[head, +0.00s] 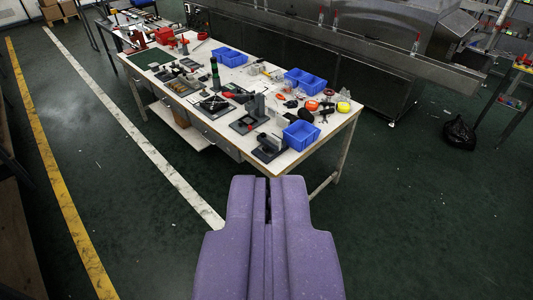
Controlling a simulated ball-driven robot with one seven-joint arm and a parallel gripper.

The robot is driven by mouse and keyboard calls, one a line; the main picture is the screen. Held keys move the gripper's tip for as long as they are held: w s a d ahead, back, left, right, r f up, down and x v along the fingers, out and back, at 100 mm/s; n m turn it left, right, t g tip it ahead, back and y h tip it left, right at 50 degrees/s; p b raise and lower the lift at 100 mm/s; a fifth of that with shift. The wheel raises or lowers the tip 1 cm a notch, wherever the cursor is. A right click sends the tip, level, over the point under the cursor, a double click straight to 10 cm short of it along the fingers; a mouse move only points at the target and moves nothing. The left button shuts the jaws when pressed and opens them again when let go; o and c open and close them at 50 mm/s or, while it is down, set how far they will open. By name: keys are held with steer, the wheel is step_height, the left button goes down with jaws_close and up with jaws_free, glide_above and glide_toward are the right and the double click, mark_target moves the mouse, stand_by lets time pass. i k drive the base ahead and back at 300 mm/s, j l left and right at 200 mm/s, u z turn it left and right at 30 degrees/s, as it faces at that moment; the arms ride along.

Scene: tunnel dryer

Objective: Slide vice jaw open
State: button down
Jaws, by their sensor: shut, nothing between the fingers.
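A white-topped workbench (216,78) stands ahead of me, running from the near right to the far left. Red metal-looking things stand at its far left end, one of them a red block shape (165,36) that may be the vice. It is too small for me to make out its jaw or how far it is open. My purple gripper (268,181) is at the bottom middle, shut and empty. In the picture it is just below the near end of the workbench, well away from the red things.
Several blue bins (301,134), fixtures and small tools crowd the workbench. A long steel machine (340,60) runs behind it. A black bag (459,133) lies on the floor at right.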

mark_target(266, 143)
steer(key=i, duration=0.55)
steer(key=i+l+u, duration=0.1)
steer(key=i, duration=0.45)
steer(key=i+l+u, duration=0.1)
steer(key=i, duration=0.45)
steer(key=i+l, duration=0.2)
steer(key=i, duration=0.35)
steer(key=i+l+u, duration=0.1)
steer(key=i, duration=0.45)
